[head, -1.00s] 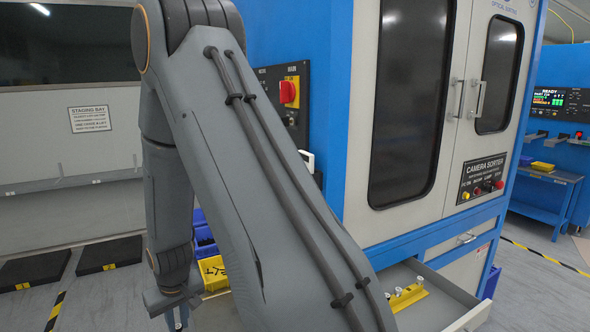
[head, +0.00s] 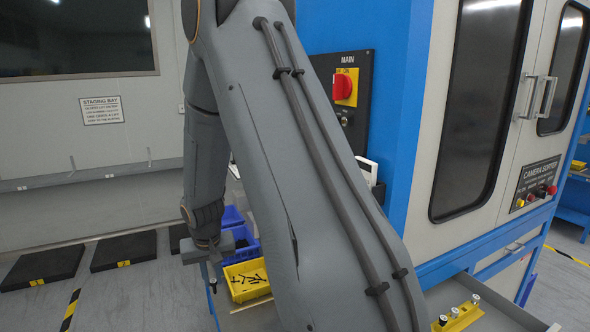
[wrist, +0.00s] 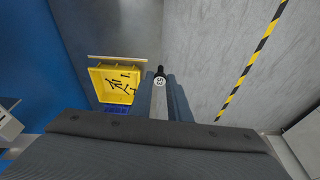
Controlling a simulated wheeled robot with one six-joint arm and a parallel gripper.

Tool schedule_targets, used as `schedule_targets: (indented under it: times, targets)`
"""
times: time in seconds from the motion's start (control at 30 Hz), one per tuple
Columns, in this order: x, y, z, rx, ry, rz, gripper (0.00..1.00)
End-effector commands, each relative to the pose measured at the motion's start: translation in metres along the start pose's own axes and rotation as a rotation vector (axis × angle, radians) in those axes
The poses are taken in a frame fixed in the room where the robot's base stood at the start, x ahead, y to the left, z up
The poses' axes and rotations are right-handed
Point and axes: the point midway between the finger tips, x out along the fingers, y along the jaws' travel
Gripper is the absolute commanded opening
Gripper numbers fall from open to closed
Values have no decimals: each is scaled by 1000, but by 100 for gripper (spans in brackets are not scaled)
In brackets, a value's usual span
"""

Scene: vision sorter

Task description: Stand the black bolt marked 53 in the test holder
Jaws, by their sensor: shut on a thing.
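A black bolt (wrist: 160,71) with a round white face marked 53 is between the fingertips of my gripper (wrist: 162,95) in the wrist view. My gripper is shut on it, above the floor. In the head view my gripper (head: 212,290) hangs at the lower left, and the bolt is too small there to tell its tilt. A yellow holder (head: 462,319) with white-topped pieces standing in it is in the open drawer at the lower right, partly cut off by the frame. My gripper is well to the left of it.
A yellow bin (head: 245,292) of loose black bolts lies beside my gripper, with a blue bin (head: 232,217) behind it. My arm hides the middle of the view. The blue and grey sorter cabinet (head: 415,120) stands right. Black floor pads (head: 123,250) lie left; grey floor is open.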

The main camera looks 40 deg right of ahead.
Motion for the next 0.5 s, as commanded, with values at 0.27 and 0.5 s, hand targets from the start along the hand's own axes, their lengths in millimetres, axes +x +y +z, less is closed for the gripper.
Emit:
schedule_targets:
  times: [0.27,0.5]
  targets:
    - [-93,103,-63,482,7,122,0]
    - [-175,195,-87,883,6,225,0]
